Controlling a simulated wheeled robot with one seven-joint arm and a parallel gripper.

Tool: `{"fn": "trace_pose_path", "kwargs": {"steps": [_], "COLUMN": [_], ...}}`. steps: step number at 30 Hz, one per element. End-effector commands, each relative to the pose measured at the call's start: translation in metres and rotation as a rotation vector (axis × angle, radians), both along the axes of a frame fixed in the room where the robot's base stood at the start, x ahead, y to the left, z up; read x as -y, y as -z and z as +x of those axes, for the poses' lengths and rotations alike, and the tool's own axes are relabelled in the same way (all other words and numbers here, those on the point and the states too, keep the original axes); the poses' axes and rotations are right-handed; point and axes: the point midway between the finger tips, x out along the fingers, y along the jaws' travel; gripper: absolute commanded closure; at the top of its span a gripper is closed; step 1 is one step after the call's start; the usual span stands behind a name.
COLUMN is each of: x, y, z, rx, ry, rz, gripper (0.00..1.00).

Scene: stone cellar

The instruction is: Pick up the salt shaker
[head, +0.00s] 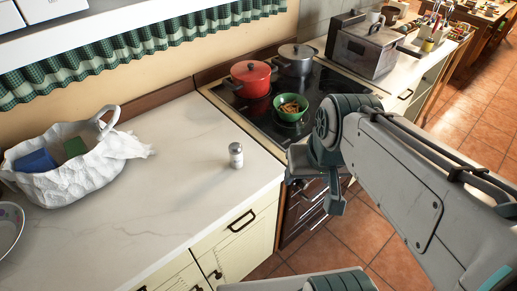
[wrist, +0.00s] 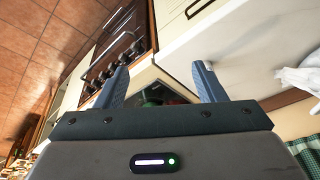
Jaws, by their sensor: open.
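The salt shaker (head: 236,155) is small, with a clear-looking body and a grey metal top. It stands upright on the white marble counter (head: 160,190), near the counter's front right part, in the head view. I cannot make it out in the wrist view. My gripper (wrist: 162,80) is open and empty, its two blue-grey fingers spread apart. In the head view it is to the right of the shaker, by the stove's front edge, apart from the shaker and partly hidden by my arm.
A white bag (head: 75,165) with blue and green items lies on the left of the counter, by a bowl (head: 10,228). On the stove are a red pot (head: 250,78), a steel pot (head: 296,60) and a green bowl (head: 291,107). Counter around the shaker is clear.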

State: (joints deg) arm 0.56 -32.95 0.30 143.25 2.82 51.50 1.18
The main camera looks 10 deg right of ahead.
Motion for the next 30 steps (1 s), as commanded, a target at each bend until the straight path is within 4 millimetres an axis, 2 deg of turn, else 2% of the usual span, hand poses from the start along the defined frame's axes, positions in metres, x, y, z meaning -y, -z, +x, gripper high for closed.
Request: {"fn": "trace_pose_path", "kwargs": {"steps": [1,4,8,12,15,19,24,30], "x": [-0.007,-0.025,-0.054,-0.079,-0.09,-0.093,-0.082,-0.069], "y": [0.014,0.04,0.075,0.104,0.12,0.139,0.157,0.166], "z": [0.001,0.006,0.02,0.045,0.068,0.104,0.145,0.169], "rx": [-0.023,-0.083,-0.195,-0.323,-0.416,-0.536,-0.659,-0.728], "ry": [0.037,0.171,0.428,0.732,0.955,1.237,1.527,1.694], "rz": [0.046,0.194,0.449,0.73,0.928,1.175,1.436,1.596], "gripper": [0.37,0.37,0.37,0.37,0.37,0.37,0.37,0.37]}}
